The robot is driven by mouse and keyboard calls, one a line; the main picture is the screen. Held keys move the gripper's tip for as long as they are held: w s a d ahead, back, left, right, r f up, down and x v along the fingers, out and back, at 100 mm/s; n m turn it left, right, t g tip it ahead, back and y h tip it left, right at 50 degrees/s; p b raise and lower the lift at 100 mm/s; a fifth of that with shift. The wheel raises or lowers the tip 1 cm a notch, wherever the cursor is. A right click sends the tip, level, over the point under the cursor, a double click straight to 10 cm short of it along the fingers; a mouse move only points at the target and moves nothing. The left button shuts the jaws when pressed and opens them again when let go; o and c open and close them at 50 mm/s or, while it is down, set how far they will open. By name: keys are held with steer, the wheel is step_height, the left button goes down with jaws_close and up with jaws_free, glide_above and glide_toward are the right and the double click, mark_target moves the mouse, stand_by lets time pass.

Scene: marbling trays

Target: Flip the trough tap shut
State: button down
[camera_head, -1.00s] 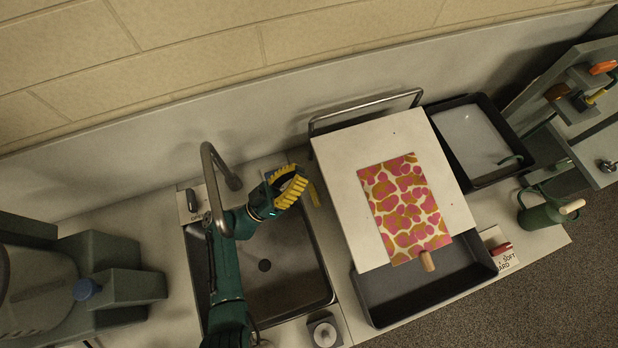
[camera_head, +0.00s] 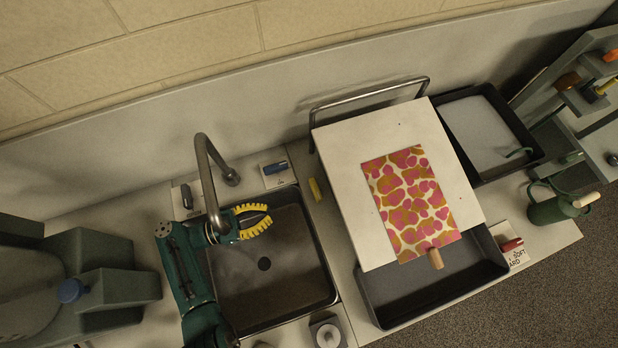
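The trough (camera_head: 322,262) is a grey basin with a dark drain, and a bent metal spout (camera_head: 203,165) arches over its left side. A small blue lever (camera_head: 275,168) lies on a white plate behind the trough's back edge. A dark lever (camera_head: 187,196) sits on another labelled plate left of the spout. I cannot tell for sure which lever is the trough tap. My gripper (camera_head: 268,217), with yellow ribbed fingers, is over the back left of the trough, in front of the blue lever and apart from it. It holds nothing visible; its finger gap is unclear.
A yellow block (camera_head: 315,189) lies right of the trough. A white board (camera_head: 345,200) with a pink-patterned sheet (camera_head: 405,200) covers part of a dark tray (camera_head: 385,312). A metal rail (camera_head: 370,92) stands behind it. A grey machine (camera_head: 105,268) stands at the left.

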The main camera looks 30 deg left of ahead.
mark_target(316, 198)
steer(key=x, duration=1.2)
steer(key=shift+d+r+y+p, duration=0.2)
steer(key=shift+y+p, duration=0.1)
steer(key=shift+p, duration=0.45)
